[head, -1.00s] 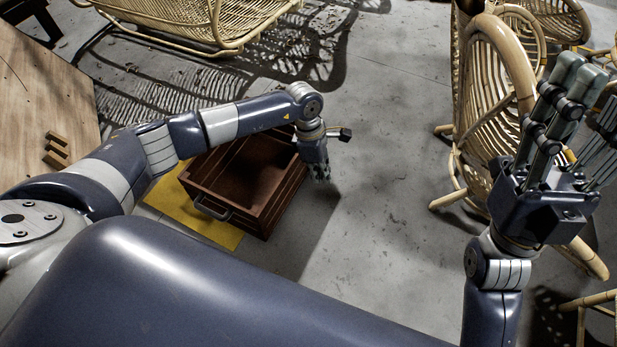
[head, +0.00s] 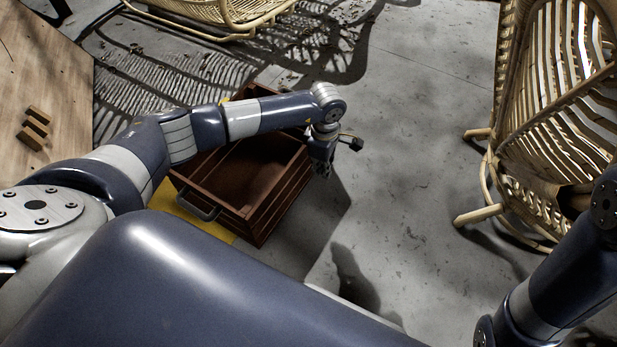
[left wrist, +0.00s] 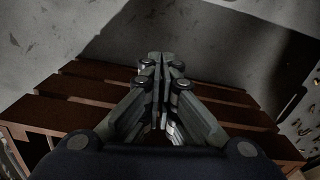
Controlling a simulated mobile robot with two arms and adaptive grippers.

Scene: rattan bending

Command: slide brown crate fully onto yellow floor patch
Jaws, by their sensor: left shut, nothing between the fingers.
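The brown crate (head: 284,203) is an open, slatted wooden box with a dark handle on its near side. It stands partly over the yellow floor patch (head: 212,226). Yellow shows along its left and near edge, and the crate's right side stands over grey floor. My left arm crosses above the crate and hides its far part. My left gripper (head: 320,167) is shut and empty at the crate's right side. In the left wrist view the closed fingers (left wrist: 160,62) point past the crate's slats (left wrist: 80,90); contact is unclear. My right gripper is out of view.
A rattan chair (head: 545,110) stands at the right, its feet on the grey floor. Another rattan seat (head: 215,15) is at the top. A wooden board (head: 40,90) with small blocks lies at the left. Floor right of the crate is clear.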

